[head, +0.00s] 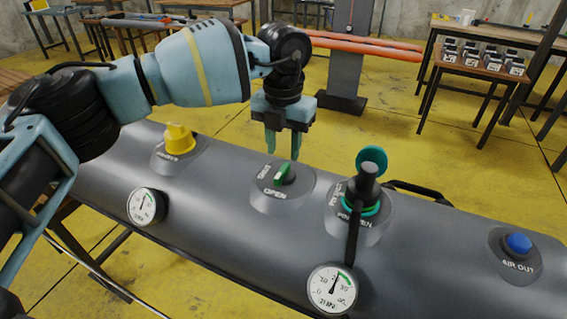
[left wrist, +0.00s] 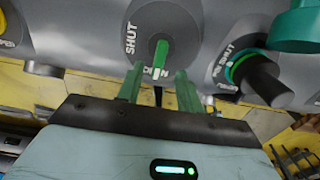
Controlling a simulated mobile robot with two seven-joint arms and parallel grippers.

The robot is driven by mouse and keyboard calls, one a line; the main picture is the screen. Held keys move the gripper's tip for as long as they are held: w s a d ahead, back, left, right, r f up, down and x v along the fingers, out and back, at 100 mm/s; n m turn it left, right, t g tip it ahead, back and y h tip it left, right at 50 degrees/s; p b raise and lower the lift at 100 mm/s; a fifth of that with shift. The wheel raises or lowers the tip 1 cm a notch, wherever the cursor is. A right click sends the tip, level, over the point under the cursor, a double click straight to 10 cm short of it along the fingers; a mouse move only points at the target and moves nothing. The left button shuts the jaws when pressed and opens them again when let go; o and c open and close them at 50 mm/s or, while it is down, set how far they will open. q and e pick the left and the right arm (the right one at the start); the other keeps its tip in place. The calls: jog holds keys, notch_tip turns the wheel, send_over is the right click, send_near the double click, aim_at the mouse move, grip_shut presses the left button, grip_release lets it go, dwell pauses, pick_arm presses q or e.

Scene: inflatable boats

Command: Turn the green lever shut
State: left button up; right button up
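The green lever (head: 283,174) sits on a round dark grey plate on top of the grey boat tube (head: 225,190). Its pale tip points at the word OPEN. The word SHUT is printed to the left side of the plate. In the left wrist view the lever (left wrist: 161,54) also points at OPEN. My left gripper (head: 283,150) hangs over the lever, fingers pointing down. In the left wrist view its two green fingers (left wrist: 158,84) are apart, with nothing held between them; the lever is just beyond their tips. My right gripper is not in view.
A yellow cap (head: 179,139) and a gauge (head: 146,206) are left of the lever. A black hose fitting (head: 366,186) with a teal cap (head: 372,159) stands close to its right. A second gauge (head: 332,289) and a blue button (head: 519,243) lie farther right.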

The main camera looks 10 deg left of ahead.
aim_at(283, 168)
pick_arm(q)
jog(key=shift+f, duration=2.65)
jog(key=shift+c, duration=0.3)
grip_shut()
